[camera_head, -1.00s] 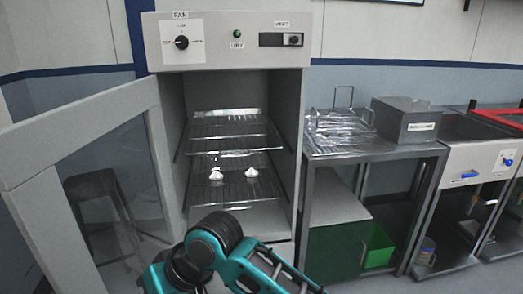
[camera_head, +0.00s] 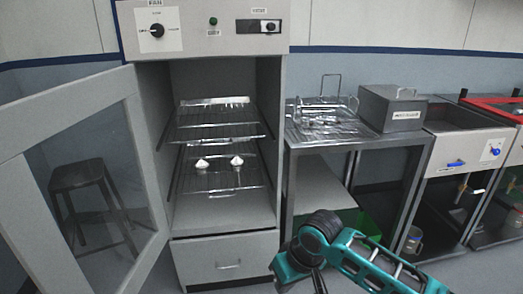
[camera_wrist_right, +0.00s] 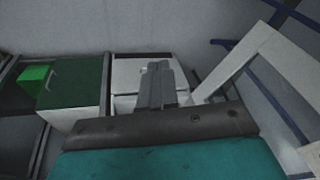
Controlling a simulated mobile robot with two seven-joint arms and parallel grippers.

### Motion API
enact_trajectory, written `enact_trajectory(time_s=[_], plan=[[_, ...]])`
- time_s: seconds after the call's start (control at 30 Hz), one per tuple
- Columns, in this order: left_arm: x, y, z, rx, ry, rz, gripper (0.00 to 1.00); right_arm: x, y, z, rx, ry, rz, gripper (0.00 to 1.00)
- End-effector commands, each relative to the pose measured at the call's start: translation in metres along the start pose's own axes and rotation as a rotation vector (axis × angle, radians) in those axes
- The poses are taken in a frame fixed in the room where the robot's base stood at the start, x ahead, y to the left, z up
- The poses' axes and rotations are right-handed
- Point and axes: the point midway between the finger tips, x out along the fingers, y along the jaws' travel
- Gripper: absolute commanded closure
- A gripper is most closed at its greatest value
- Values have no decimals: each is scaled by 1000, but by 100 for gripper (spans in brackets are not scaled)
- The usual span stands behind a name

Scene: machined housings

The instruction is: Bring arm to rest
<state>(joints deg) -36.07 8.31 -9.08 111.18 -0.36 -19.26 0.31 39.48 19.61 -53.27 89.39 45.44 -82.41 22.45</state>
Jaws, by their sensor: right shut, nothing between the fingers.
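My right arm (camera_head: 375,262), teal and black, crosses the lower right of the head view, in front of the steel table. Its gripper does not show clearly there. In the right wrist view my right gripper (camera_wrist_right: 157,68) is shut and empty, its grey fingers together in front of the white cabinet front. My left gripper is not in view. The drying cabinet (camera_head: 205,36) stands open at centre left. Two small white pieces (camera_head: 202,164) (camera_head: 237,160) sit apart on its lower wire rack (camera_head: 222,182).
The cabinet door (camera_head: 140,165) swings wide to the left, with a stool (camera_head: 90,178) behind its glass. A steel table (camera_head: 300,148) right of the cabinet holds a wire rack (camera_head: 325,108) and a grey box (camera_head: 392,108). A sink unit (camera_head: 465,140) stands farther right.

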Motion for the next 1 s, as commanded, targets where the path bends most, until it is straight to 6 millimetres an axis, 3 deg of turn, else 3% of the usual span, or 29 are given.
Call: enact_trajectory(time_s=[0.03,0.1,0.3,0.37,0.7,1.0], plan=[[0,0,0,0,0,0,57,-1,31,10,28,-15,47,100],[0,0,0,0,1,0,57,-3,65,22,58,-31,99,100],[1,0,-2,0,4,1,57,-19,150,58,138,-73,233,100],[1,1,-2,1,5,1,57,-1,135,63,118,-36,195,100],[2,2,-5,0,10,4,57,41,126,105,62,190,167,100],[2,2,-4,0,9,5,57,47,134,174,-44,414,266,100]])
